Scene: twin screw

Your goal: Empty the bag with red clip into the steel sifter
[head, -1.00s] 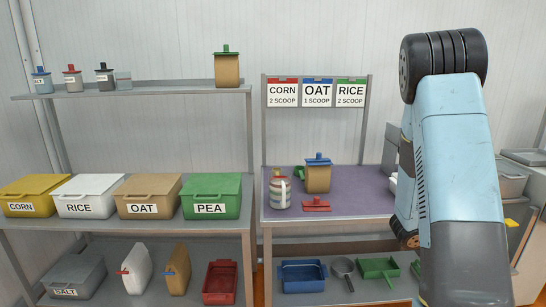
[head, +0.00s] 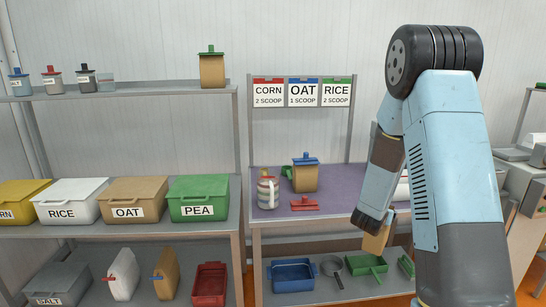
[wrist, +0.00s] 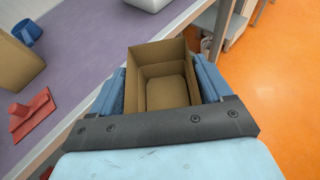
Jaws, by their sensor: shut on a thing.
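A white bag with a red clip (head: 122,275) stands on the lower left shelf. A grey pan with a handle (head: 332,266), possibly the steel sifter, lies on the lower shelf under the purple-topped table; I cannot tell if it is a sieve. My gripper (head: 376,226) is shut on a tan open-topped box (head: 374,242), in front of the table's right part. In the wrist view my gripper (wrist: 160,85) has a blue finger on each side of the tan box (wrist: 165,92). Its inside looks tan; I cannot tell whether it holds anything.
A tan bag with blue clip (head: 166,273) stands beside the white bag. On the purple table (head: 340,200) are a blue-lidded tan canister (head: 304,177), a striped jar (head: 268,192) and a red lid (head: 304,204). Blue (head: 293,275) and green (head: 366,265) trays flank the pan. Orange floor (wrist: 265,85) is open.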

